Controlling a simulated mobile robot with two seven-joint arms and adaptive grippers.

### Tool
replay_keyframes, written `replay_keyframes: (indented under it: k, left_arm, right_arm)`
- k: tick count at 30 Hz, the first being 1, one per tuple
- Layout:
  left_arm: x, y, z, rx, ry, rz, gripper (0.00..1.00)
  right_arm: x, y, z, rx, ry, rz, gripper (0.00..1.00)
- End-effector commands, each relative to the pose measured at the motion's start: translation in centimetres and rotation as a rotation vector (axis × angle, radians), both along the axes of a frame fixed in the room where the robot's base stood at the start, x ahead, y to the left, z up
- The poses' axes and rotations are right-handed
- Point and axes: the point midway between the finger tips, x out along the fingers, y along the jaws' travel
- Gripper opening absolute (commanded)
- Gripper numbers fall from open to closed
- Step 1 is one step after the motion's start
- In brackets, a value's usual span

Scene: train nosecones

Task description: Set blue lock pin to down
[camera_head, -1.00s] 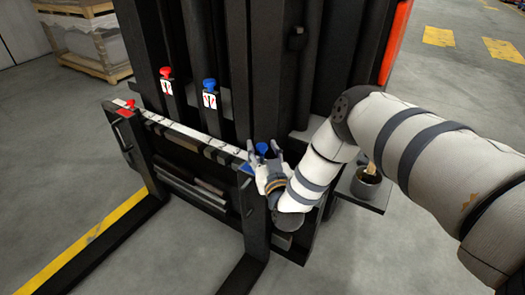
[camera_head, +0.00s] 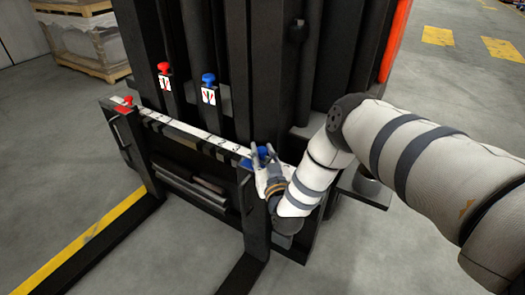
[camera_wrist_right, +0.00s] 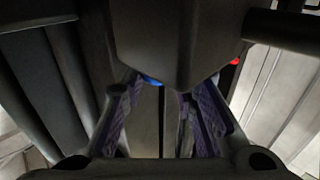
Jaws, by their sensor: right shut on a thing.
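The blue lock pin (camera_head: 262,152) is at the right end of the white-scaled carriage bar in the head view. My right gripper (camera_head: 264,161) is shut on it, with fingers on either side of the blue knob. In the right wrist view a sliver of blue (camera_wrist_right: 152,80) shows beyond the purple-padded fingers (camera_wrist_right: 160,105); a dark housing hides the rest. Another blue knob (camera_head: 208,78) stands above a label on the mast. My left gripper is not in view.
A red knob (camera_head: 164,68) stands on the mast, and a red pin (camera_head: 125,101) is at the bar's left end. Dark forks extend toward the front. A pallet (camera_head: 90,50) stands at the back left.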

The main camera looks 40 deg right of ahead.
Motion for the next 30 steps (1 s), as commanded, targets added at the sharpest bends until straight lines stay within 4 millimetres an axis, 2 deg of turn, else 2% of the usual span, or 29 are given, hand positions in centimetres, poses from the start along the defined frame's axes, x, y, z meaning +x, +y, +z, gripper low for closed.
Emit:
replay_keyframes:
  k: [5, 6, 8, 16, 19, 30]
  left_arm:
    - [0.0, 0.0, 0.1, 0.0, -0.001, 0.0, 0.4]
    - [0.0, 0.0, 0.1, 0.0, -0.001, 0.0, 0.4]
    - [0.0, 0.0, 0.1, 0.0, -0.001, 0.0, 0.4]
    - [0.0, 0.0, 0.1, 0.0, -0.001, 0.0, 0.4]
    - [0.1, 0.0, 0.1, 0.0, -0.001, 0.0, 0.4]
    - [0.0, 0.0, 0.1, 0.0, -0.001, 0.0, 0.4]
  right_arm:
    - [-0.3, 0.1, -0.4, 0.005, 0.016, 0.002, 0.0]
    - [-0.3, 0.1, -0.4, 0.004, 0.017, 0.002, 0.35]
    - [-0.3, 0.1, -0.4, 0.003, 0.016, 0.002, 0.46]
    - [-0.2, 0.1, -0.2, 0.003, 0.012, 0.001, 0.46]
    - [-1.1, 0.5, -0.3, 0.004, 0.014, 0.002, 0.46]
    - [-9.6, 4.0, -0.4, 0.004, 0.018, 0.003, 0.46]
